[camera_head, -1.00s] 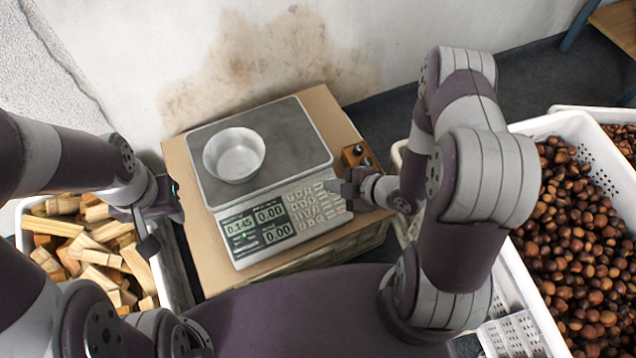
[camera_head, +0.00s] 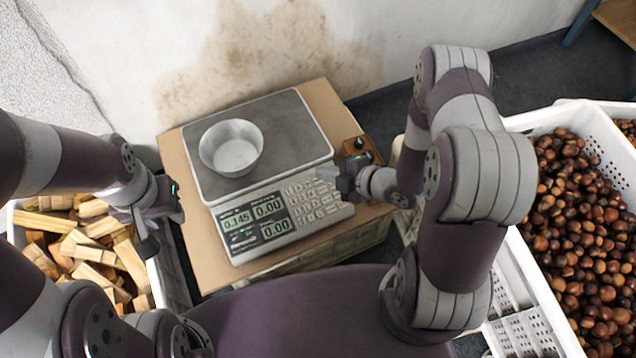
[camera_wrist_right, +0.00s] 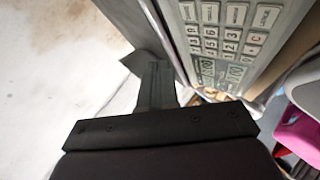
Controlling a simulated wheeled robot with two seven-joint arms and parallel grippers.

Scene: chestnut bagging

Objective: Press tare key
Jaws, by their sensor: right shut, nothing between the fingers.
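The scale (camera_head: 236,263) stands on a cardboard-covered box. Its display (camera_head: 257,224) reads 0.145 in the left window and 0.00 in the other two. Its keypad (camera_head: 310,200) is right of the display and shows in the right wrist view (camera_wrist_right: 228,30). A metal bowl (camera_head: 232,150) sits on the scale's plate (camera_head: 290,122). My right gripper (camera_head: 330,173) is shut and empty at the keypad's upper right; its fingers also show in the right wrist view (camera_wrist_right: 150,75). I cannot tell whether it touches a key. My left gripper (camera_head: 148,242) hangs near the wood crate, jaws unclear.
A crate of wood pieces (camera_head: 170,285) stands at the left. A white crate of chestnuts (camera_head: 515,262) stands at the right, with another behind it. A small wooden block with dark round pieces (camera_head: 372,155) lies beside the scale, behind my right gripper. The stained wall is close behind.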

